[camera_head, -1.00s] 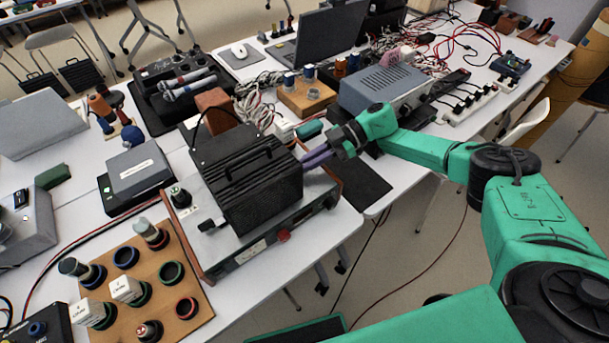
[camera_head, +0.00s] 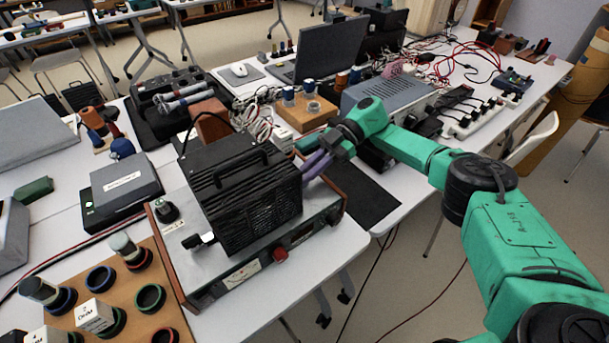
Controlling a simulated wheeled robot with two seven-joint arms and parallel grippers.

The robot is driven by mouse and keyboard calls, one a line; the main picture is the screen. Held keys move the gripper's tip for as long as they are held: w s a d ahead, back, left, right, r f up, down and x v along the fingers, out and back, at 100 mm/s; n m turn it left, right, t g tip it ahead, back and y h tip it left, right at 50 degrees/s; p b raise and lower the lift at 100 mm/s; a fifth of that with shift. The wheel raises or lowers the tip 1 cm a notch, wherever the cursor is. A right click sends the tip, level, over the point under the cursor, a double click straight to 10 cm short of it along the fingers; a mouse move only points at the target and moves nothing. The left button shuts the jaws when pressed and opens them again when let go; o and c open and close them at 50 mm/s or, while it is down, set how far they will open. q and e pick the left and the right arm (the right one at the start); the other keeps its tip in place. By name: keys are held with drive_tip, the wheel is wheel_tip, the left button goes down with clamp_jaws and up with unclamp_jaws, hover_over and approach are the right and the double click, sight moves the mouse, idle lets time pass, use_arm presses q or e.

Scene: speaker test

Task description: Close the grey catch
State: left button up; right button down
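No grey catch can be clearly made out in the head view. A black ribbed box (camera_head: 247,195) with a top handle sits on a wide grey instrument (camera_head: 225,270) with brown side panels. My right gripper (camera_head: 308,170) has purple fingers and reaches in from the right, at the box's upper right side. The box hides the fingertips, and I cannot tell whether they touch anything. A small black-and-silver fitting (camera_head: 199,240) sticks out at the box's lower left. My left gripper is not in view.
A wooden board (camera_head: 160,310) with several coloured rings and jars stands at front left. A grey box (camera_head: 124,184) lies left of the instrument. A black mat (camera_head: 362,202) lies right of it, near the table edge. Cables, a blue-grey device (camera_head: 388,93) and a laptop (camera_head: 325,50) fill the back.

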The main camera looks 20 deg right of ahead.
drive_tip(key=c, duration=0.9)
unclamp_jaws()
drive_tip(key=shift+a, duration=0.2)
drive_tip(key=shift+r, duration=0.1)
drive_tip(key=shift+d+r, duration=0.1)
drive_tip(key=shift+r, duration=0.25)
wheel_tip(320, 180, up, 19)
drive_tip(key=shift+r, duration=0.15)
